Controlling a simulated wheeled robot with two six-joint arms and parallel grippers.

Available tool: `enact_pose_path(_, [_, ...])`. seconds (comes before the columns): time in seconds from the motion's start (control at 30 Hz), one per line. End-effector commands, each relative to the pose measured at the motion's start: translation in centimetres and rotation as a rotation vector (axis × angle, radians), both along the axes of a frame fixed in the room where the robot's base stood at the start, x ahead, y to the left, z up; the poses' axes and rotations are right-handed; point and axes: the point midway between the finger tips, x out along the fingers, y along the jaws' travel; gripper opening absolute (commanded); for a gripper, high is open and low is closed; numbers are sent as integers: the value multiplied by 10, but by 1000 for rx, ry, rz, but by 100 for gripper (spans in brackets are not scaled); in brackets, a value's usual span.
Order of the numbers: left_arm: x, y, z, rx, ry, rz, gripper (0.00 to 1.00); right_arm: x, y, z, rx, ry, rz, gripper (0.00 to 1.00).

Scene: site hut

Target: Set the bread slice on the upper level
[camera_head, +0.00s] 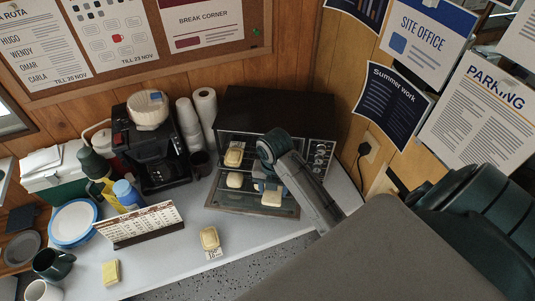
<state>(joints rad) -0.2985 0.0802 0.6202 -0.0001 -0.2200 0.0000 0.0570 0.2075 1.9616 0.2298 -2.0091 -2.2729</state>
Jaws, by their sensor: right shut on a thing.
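A toaster oven (275,103) stands against the back wall with its front door (225,204) folded down. My right gripper (267,188) is at the oven's open front, shut on a pale bread slice (272,199) and partly covering it. The slice shows over the lowered door; whether it touches it I cannot tell. Another bread piece (234,157) is in the oven's opening at the left, and one (235,180) is lower, near the door. My wrist hides much of the oven's inside and its levels. My left gripper is not in view.
Another bread piece (209,238) lies by a small printed card at the counter's front edge. A desk calendar (140,225), coffee maker (153,150), paper rolls (204,108), blue-rimmed plates (73,222) and a yellow block (110,272) stand left. Bare counter (165,255) lies before the calendar.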

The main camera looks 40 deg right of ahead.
Motion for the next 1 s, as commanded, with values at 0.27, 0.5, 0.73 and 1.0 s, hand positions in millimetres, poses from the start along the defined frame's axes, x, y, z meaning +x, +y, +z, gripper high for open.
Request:
enact_pose_path(0.27, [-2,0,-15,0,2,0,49,37,-17,-6,-3,-1,41,30])
enact_pose_path(0.5, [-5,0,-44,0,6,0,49,97,-42,-13,-2,-2,39,30])
enact_pose_path(0.73, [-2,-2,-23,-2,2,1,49,133,-57,-9,0,1,40,30])
enact_pose_path(1.0, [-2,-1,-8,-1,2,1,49,144,-62,-19,1,6,40,30])
